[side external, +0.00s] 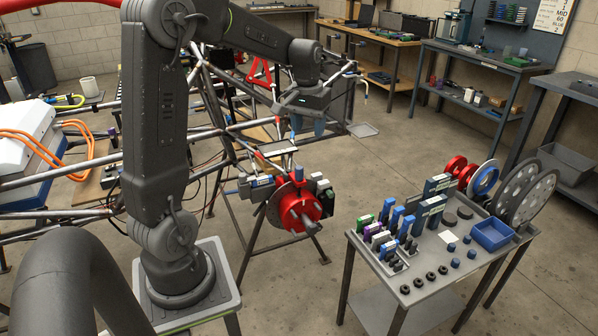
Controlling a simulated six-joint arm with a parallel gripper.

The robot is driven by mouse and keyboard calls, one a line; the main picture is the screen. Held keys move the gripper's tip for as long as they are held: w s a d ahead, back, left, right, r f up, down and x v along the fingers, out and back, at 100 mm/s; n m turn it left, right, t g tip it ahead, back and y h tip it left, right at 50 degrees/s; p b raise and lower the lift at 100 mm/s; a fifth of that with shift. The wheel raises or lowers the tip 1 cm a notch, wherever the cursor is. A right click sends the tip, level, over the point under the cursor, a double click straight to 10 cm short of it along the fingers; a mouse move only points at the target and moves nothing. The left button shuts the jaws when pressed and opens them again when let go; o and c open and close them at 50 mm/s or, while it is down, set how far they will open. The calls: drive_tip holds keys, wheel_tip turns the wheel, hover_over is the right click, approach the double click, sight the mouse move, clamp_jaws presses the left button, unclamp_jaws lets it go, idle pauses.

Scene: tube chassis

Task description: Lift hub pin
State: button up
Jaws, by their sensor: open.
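A red hub (285,206) is mounted with a dark disc on the tube chassis (232,128), near the middle of the side external view. A grey, pin-like shaft (309,224) sticks out from the hub's face toward the lower right; I cannot tell whether this is the hub pin. My gripper (309,128) points down above the hub and is clearly apart from it. Its blue-tipped fingers are open, and I see nothing between them. Small grey and blue parts sit around the hub's top and sides.
A grey cart (418,296) at the right carries several connectors, black knobs, blue caps, a blue bin (491,235) and large discs. Chassis tubes and cables crowd the left. Benches line the back wall. Floor (400,165) is open between hub and benches.

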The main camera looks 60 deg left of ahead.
drive_tip(key=n, duration=0.1)
hover_over(299, 167)
wheel_tip(299, 167, down, 3)
drive_tip(key=shift+g+h, duration=0.3)
drive_tip(key=shift+g, duration=0.1)
wheel_tip(299, 167, down, 14)
drive_tip(key=shift+d+f, duration=0.1)
clamp_jaws()
